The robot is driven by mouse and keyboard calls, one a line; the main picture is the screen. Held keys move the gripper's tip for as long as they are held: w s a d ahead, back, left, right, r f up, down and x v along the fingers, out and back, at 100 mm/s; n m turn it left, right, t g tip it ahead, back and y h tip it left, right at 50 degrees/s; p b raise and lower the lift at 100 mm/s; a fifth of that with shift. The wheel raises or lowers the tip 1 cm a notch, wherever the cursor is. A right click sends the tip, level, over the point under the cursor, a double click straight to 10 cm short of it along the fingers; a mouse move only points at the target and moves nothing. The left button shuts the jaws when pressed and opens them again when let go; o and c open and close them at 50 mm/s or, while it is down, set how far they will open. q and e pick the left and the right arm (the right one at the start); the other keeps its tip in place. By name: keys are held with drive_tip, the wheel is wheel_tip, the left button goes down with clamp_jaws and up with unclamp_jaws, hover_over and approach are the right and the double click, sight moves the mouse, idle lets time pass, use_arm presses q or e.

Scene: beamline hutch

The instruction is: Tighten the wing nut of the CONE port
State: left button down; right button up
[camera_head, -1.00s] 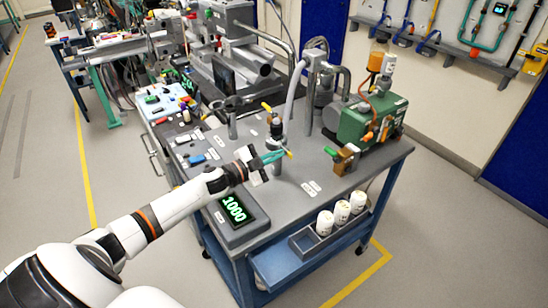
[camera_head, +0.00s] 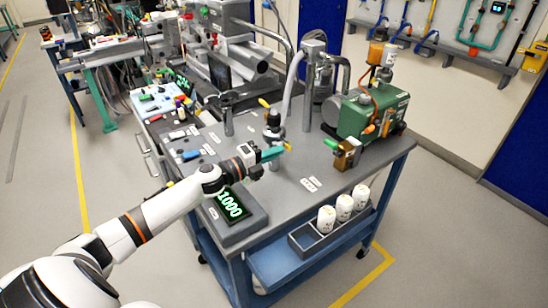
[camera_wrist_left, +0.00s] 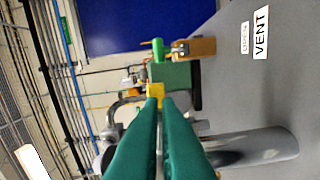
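A yellow wing nut (camera_head: 288,147) sits on the side of the grey upright port fitting (camera_head: 273,130) on the bench. My left gripper (camera_head: 276,153) reaches it from the left, with its teal fingers close together. In the left wrist view the two green fingers (camera_wrist_left: 160,108) run to the yellow wing nut (camera_wrist_left: 156,89), and part of it shows between their tips. They look shut on it. The fingers hide part of the nut. I cannot read a CONE label. My right gripper is not in view.
A brass block valve with a green handle (camera_head: 346,153) and a green pump (camera_head: 365,115) stand to the right. A display reading 1000 (camera_head: 231,207) lies below my left arm. White bottles (camera_head: 343,206) stand in a lower tray. A VENT label (camera_wrist_left: 261,33) shows in the wrist view.

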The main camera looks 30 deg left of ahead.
use_arm(q)
drive_tip(key=shift+a+f+m+b, duration=0.1)
drive_tip(key=shift+f+m+b, duration=0.2)
drive_tip(key=shift+m+b, duration=0.75)
drive_tip(key=shift+a+f+m+b, duration=0.1)
drive_tip(key=shift+f+m+b, duration=0.35)
drive_tip(key=shift+m, duration=1)
drive_tip(key=shift+r+m, duration=0.15)
drive_tip(key=shift+m, duration=0.15)
drive_tip(key=c, duration=1.6)
unclamp_jaws()
drive_tip(key=shift+r, duration=0.15)
drive_tip(key=shift+c, duration=0.2)
drive_tip(key=shift+s+b, duration=0.1)
drive_tip(key=shift+b, duration=0.2)
